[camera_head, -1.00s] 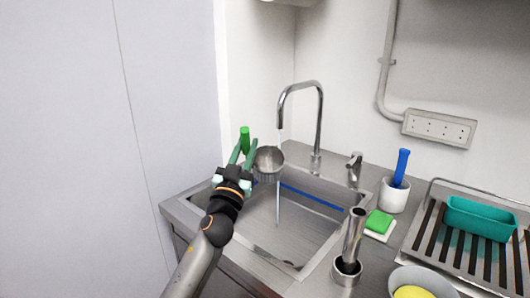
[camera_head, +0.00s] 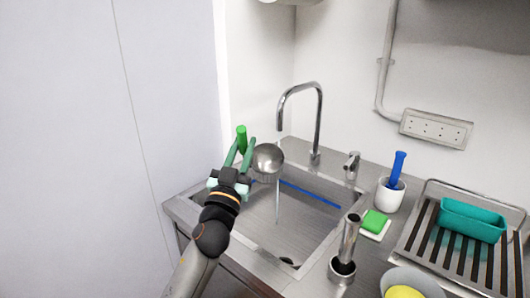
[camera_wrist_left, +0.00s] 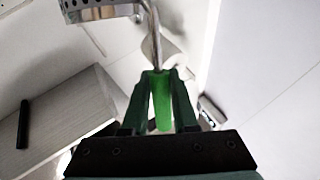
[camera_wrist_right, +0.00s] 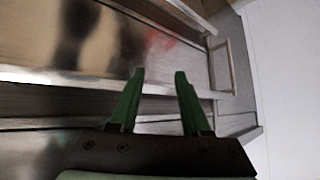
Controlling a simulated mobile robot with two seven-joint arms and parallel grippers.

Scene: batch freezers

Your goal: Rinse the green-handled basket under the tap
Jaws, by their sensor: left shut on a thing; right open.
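The metal basket (camera_head: 267,158) hangs over the sink (camera_head: 310,222), under the spout of the tap (camera_head: 318,115). A thin water stream (camera_head: 277,205) shows below it, running down into the sink. My left gripper (camera_head: 241,148) is shut on the basket's green handle (camera_head: 241,133). In the left wrist view the handle (camera_wrist_left: 161,100) stands between the fingers, and part of the perforated basket (camera_wrist_left: 98,12) shows at the top. My right gripper (camera_wrist_right: 159,76) is open and empty, seen only in its wrist view, by metal surfaces.
Right of the sink stand a metal cylinder (camera_head: 348,240), a green sponge (camera_head: 375,221) and a white cup (camera_head: 390,196) with a blue-handled tool. A rack (camera_head: 425,235) holds a teal tray (camera_head: 472,220). A pale wall (camera_head: 90,150) bounds the left side.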

